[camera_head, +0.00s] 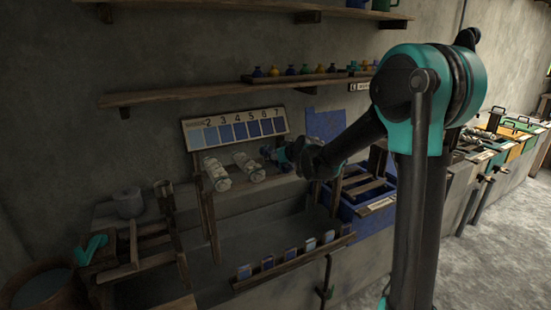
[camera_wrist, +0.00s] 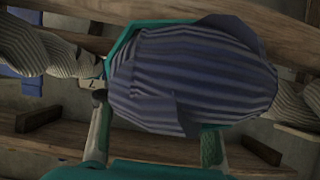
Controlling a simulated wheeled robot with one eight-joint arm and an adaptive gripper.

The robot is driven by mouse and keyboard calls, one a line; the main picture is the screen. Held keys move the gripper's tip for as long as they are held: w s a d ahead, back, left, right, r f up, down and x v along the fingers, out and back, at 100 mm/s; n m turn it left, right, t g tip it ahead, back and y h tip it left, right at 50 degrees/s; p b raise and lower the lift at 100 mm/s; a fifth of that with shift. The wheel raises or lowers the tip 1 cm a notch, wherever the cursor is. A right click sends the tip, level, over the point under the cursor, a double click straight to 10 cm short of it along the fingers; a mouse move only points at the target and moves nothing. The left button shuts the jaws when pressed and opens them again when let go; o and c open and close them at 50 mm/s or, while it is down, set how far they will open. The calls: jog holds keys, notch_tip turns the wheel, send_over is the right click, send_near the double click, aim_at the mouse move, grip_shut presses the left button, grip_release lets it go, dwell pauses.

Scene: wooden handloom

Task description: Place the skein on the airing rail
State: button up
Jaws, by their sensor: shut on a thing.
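My gripper (camera_head: 277,154) is at the right of the pale hanging skeins in the head view. It is shut on a blue-and-grey striped skein (camera_wrist: 190,75), which fills the middle of the wrist view between the two teal fingers. The airing rail (camera_head: 275,180) looks like the wooden bar on posts below the numbered board. Pale twisted skeins also show on both sides of the held one in the wrist view (camera_wrist: 45,55). I cannot tell whether the held skein touches the rail.
A board of numbered blue swatches (camera_head: 235,129) hangs behind the rail. A shelf with small bottles (camera_head: 305,75) is above. A blue vat (camera_head: 370,205) stands to the right. A low rack with blue sample cards (camera_head: 290,260) is in front.

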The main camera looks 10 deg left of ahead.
jog(key=shift+f, duration=0.1)
jog(key=o, duration=1.2)
jog(key=shift+o, duration=0.2)
jog(key=shift+r, duration=0.2)
jog(key=v, duration=1.2)
jog(key=shift+f, duration=0.1)
jog(key=s+d+f+m+g+h, duration=0.3)
jog(key=s+d+f, duration=0.8)
jog(key=s, duration=0.3)
jog(key=s+d+f+m+g+h, duration=0.3)
jog(key=s+d+f, duration=0.8)
jog(key=s, duration=0.4)
jog(key=shift+s+d+f+m+h, duration=0.2)
jog(key=shift+d+f+m+h, duration=0.2)
jog(key=shift+d, duration=0.3)
